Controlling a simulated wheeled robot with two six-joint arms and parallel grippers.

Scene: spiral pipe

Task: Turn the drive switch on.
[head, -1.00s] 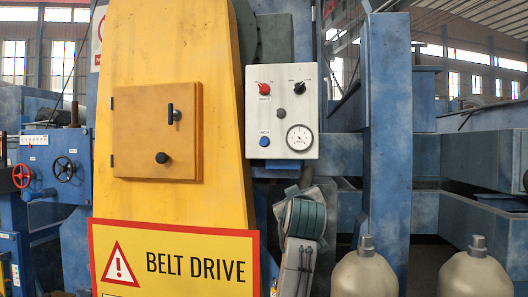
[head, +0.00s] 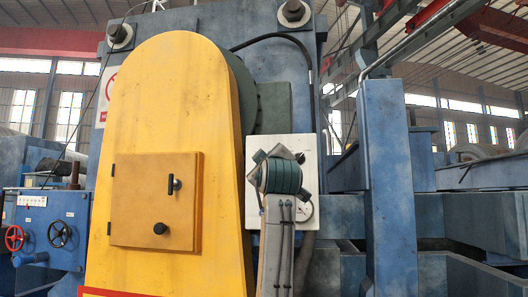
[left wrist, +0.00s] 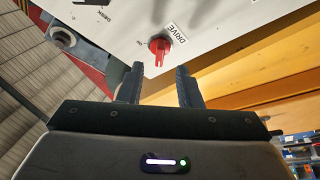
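The white control panel (head: 310,148) is mostly hidden behind my left arm in the head view. In the left wrist view the panel (left wrist: 105,22) carries a red drive switch (left wrist: 159,47), with the label DRIVE beside it. My left gripper (left wrist: 160,68) is open, its two fingers pointing at the panel. The red switch lies just beyond the fingertips, in line with the gap between them. I cannot tell whether they touch it. In the head view the switch and the left fingertips are hidden. My right gripper is not in view.
A yellow belt guard (head: 170,100) with a hatch stands left of the panel. A blue post (head: 390,170) rises to the right. A blue box with red and black handwheels (head: 50,225) is at the far left.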

